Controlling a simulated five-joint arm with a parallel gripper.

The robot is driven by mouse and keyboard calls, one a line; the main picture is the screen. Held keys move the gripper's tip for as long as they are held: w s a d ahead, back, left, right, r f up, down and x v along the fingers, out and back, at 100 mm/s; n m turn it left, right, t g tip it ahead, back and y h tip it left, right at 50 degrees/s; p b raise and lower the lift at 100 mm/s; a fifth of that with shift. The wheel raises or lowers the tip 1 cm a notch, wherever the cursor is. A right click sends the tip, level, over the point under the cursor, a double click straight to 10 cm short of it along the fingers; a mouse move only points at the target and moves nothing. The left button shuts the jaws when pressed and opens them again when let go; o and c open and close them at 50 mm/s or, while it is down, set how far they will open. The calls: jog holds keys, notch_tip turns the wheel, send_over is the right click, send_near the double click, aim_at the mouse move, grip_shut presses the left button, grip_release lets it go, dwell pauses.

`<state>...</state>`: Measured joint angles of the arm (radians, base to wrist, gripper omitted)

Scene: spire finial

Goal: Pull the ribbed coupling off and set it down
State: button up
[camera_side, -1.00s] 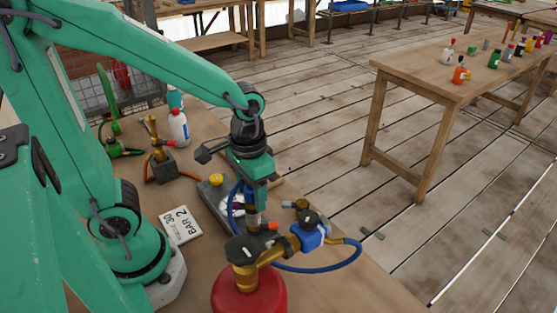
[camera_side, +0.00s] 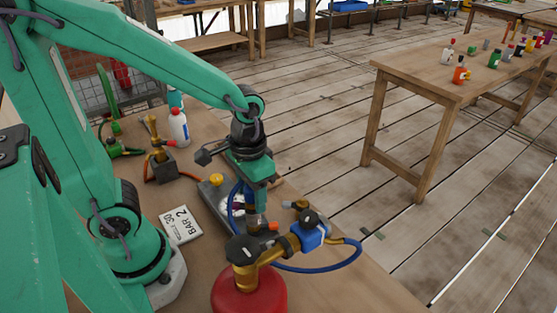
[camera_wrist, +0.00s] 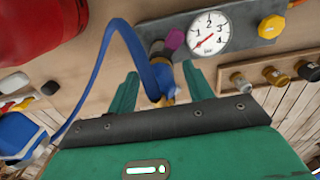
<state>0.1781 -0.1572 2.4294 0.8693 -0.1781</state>
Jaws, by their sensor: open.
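My gripper (camera_wrist: 160,85) is open, its two green fingers on either side of the lower end of a blue hose (camera_wrist: 125,32) in the wrist view. A brassy bit shows at that end, apparently the coupling (camera_wrist: 168,98); its ribs cannot be made out, and contact cannot be judged. A purple part and a dark fitting sit just beyond, beside the round gauge (camera_wrist: 208,33). In the side view, my gripper (camera_side: 258,208) points down behind the brass valve on the red cylinder (camera_side: 248,294), and its fingertips are largely hidden.
The red cylinder and its blue regulator (camera_side: 309,234) stand close to my gripper. A yellow knob (camera_side: 216,179) is on the grey gauge plate. Several small fittings (camera_wrist: 273,75) lie nearby.

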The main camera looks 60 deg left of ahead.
grip_shut()
jog(key=shift+r, duration=0.8)
jog(key=shift+r, duration=0.35)
jog(key=shift+r, duration=0.7)
jog(key=shift+r, duration=0.35)
jog(key=shift+r, duration=0.35)
jog(key=shift+r, duration=0.35)
